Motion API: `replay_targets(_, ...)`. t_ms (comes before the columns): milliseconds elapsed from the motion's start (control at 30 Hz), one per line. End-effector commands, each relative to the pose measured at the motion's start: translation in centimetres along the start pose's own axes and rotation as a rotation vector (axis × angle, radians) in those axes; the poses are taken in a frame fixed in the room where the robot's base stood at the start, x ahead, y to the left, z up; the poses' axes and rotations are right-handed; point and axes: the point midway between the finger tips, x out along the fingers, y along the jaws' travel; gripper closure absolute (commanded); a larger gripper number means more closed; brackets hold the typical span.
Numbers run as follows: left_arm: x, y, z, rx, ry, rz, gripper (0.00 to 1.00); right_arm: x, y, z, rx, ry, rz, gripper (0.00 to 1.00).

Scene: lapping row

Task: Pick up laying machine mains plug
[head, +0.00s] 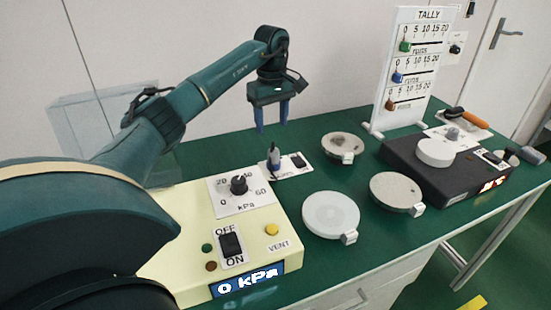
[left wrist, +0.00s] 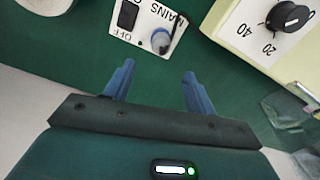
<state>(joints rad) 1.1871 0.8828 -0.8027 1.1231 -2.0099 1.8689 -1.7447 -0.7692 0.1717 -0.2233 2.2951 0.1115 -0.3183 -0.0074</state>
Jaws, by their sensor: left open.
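The mains plug (head: 273,157) is a small grey and dark piece standing upright at the left end of a white mains panel (head: 300,172) on the green bench. In the left wrist view the plug (left wrist: 161,40) shows beside the panel's MAINS lettering, with a black switch (left wrist: 128,14) on the same panel. My left gripper (head: 271,126) is open and empty, its blue fingers pointing down above the plug. In the left wrist view my left gripper (left wrist: 158,70) has the plug ahead of its fingertips, roughly between their lines; they look apart from it. My right gripper is not in view.
A cream kPa box (head: 190,262) stands at the near left of the panel. Several round plates, one pale (head: 331,214) and one grey (head: 397,190), lie to the right. A dark machine (head: 430,175) and a tally board (head: 405,65) stand further right. Some green bench (left wrist: 70,60) is clear.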

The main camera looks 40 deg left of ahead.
Motion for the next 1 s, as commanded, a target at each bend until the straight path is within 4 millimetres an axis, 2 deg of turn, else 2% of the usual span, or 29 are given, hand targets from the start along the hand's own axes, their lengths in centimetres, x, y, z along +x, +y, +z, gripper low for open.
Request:
replay_targets(33, 1.3, 0.0, 0.1, 0.001, -0.002, -0.003, 0.44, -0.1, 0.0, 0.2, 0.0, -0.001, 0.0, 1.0)
replay_targets(100, 2.5, 0.0, 0.1, 0.001, -0.003, -0.001, 0.44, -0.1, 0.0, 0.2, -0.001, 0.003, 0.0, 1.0)
replay_targets(200, 3.8, 0.1, 0.2, 0.001, -0.003, 0.001, 0.44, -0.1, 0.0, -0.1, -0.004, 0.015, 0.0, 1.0)
replay_targets(433, 5.5, 0.1, 0.3, 0.002, -0.004, 0.003, 0.44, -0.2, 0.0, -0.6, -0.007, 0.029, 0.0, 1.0)
replay_targets(700, 9.3, 0.0, 0.7, 0.001, -0.005, 0.002, 0.44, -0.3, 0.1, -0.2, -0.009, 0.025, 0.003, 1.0)
replay_targets(1000, 9.8, 0.0, 0.7, 0.001, -0.003, 0.004, 0.44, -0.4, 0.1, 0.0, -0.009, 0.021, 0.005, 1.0)
